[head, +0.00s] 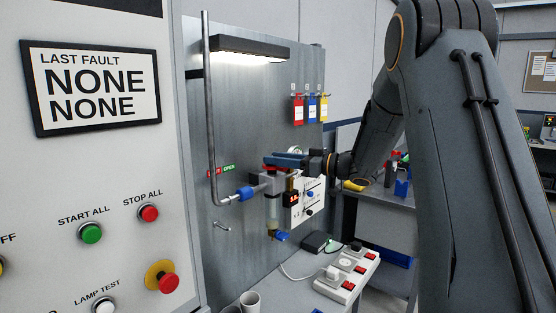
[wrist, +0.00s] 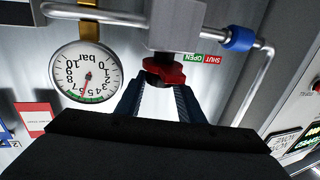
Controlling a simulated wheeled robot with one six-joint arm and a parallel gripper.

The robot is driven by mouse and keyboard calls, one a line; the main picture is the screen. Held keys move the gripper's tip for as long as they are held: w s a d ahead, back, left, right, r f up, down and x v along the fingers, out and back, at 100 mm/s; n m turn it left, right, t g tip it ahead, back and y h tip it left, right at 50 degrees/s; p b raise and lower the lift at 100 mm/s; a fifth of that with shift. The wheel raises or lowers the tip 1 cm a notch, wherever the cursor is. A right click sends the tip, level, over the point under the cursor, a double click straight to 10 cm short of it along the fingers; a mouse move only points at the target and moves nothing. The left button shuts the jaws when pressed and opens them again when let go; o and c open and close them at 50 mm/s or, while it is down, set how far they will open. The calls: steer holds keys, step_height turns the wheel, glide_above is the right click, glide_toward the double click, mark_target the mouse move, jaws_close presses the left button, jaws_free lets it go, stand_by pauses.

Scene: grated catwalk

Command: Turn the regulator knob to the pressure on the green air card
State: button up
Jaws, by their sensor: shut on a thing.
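The regulator knob (wrist: 163,72) is red and sits under a grey regulator body (wrist: 178,25) in the wrist view. My gripper (wrist: 160,85) has its blue fingers on either side of the knob, shut on it. The head view shows my gripper (head: 285,160) at the regulator, with the knob mostly hidden. A round white pressure gauge (wrist: 86,72) marked bar appears upside down in the wrist view. I cannot make out a green air card.
Red (head: 297,111), blue (head: 311,109) and yellow (head: 323,108) tags hang on the panel. A grey pipe (head: 210,100) with a blue fitting (head: 245,193) runs beside the regulator. A power strip (head: 347,278) lies below. A control cabinet (head: 100,190) stands close at left.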

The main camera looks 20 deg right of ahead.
steer(key=o, duration=1.1)
steer(key=shift+c, duration=0.2)
